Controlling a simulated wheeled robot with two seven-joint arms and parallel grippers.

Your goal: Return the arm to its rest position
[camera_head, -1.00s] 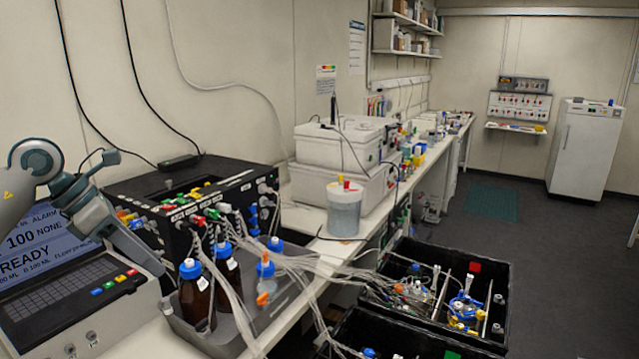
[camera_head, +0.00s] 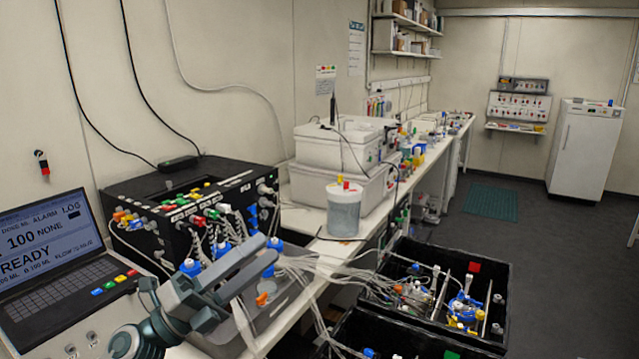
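My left gripper (camera_head: 264,250) comes in from the bottom left, in front of the bottles on the grey tray. Its two fingers point up and right, side by side with a gap between them, and I see nothing held there. My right gripper is not in view.
A black control box (camera_head: 190,190) with coloured connectors stands behind the bottles. Clear tubes (camera_head: 320,268) run from there to black crates (camera_head: 500,275) at the right. A grey-lidded jar (camera_head: 344,212) and white boxes (camera_head: 340,150) stand farther back.

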